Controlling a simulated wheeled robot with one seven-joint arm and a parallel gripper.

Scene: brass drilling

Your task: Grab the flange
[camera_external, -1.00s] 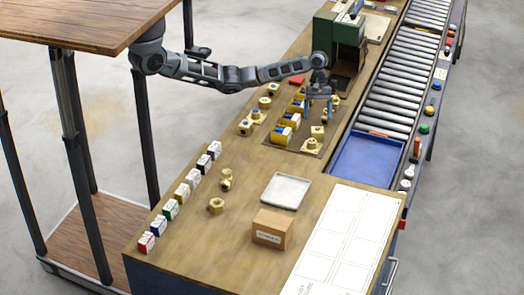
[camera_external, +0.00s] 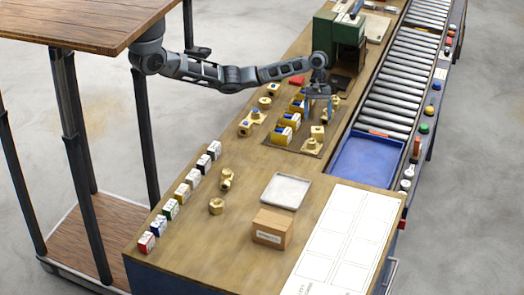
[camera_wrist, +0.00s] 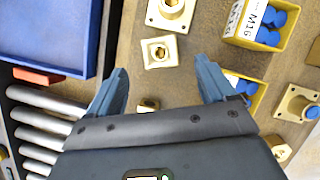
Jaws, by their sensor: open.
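My gripper (camera_external: 319,112) is open and empty above the far part of the bench. Its two blue-grey fingers (camera_wrist: 162,72) also show in the wrist view. A brass flange (camera_external: 311,146), a square plate with a round hollow boss, lies on the dark mat, nearer the camera than my gripper. In the wrist view this flange (camera_wrist: 172,8) is cut by the top edge, beyond the fingertips. Another square flange-like plate with a blue plug (camera_wrist: 298,104) lies at the right; it also shows left of the mat (camera_external: 254,117). I cannot tell which one is meant.
A square brass block (camera_wrist: 160,51) lies just ahead of the fingers, and a small brass part (camera_wrist: 148,104) between them. Yellow bins (camera_external: 281,136) with blue pieces stand beside. A blue tray (camera_external: 368,160) and roller conveyor (camera_external: 393,98) flank the right.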

